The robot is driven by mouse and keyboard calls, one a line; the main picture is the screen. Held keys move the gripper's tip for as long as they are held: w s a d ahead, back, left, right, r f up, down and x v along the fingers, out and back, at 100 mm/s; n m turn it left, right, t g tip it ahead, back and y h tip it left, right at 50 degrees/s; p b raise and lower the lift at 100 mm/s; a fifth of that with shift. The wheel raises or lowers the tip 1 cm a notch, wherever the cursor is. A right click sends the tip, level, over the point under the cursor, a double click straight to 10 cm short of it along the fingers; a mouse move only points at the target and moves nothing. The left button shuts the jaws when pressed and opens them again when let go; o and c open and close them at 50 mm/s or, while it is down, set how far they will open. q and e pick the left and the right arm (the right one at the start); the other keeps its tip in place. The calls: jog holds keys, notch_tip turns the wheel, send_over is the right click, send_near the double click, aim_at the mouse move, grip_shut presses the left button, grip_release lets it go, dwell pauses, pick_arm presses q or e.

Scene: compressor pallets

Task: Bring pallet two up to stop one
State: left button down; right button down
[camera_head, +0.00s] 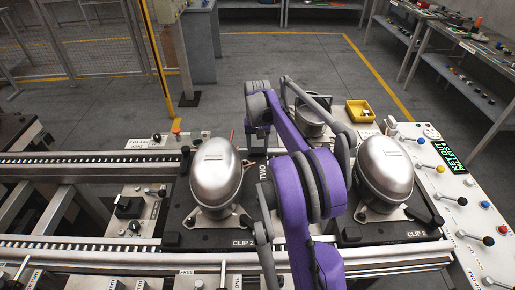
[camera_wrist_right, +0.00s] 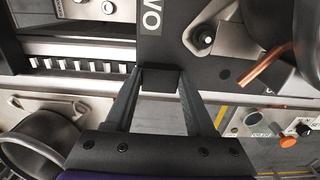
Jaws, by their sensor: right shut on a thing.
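Pallet two (camera_head: 182,226) is a dark plate on the conveyor rails, with a silver domed compressor (camera_head: 216,172) on it and a "TWO" label at its right edge. In the right wrist view the same pallet (camera_wrist_right: 205,75) shows part of the label. My right gripper (camera_wrist_right: 158,75) is shut on a small dark block at the pallet's edge, between its two fingers. In the head view this gripper (camera_head: 257,135) is at the pallet's far right corner, its fingertips partly hidden. My left gripper is not in view. I cannot tell which fitting is stop one.
A second dark pallet (camera_head: 388,232) with another compressor (camera_head: 385,172) stands to the right, beyond my purple arm. A control panel (camera_head: 460,200) with coloured knobs lines the right end. A yellow bin (camera_head: 360,111) and a metal pot (camera_head: 309,118) are behind. Bare rail (camera_head: 90,168) runs left.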

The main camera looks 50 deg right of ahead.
jog(key=shift+s+d, duration=0.9)
jog(key=shift+s, duration=0.15)
dwell(1.2)
jog(key=shift+c, duration=0.8)
grip_release()
notch_tip(320, 180, up, 11)
jog(key=p, duration=0.1)
jog(key=shift+f, duration=0.1)
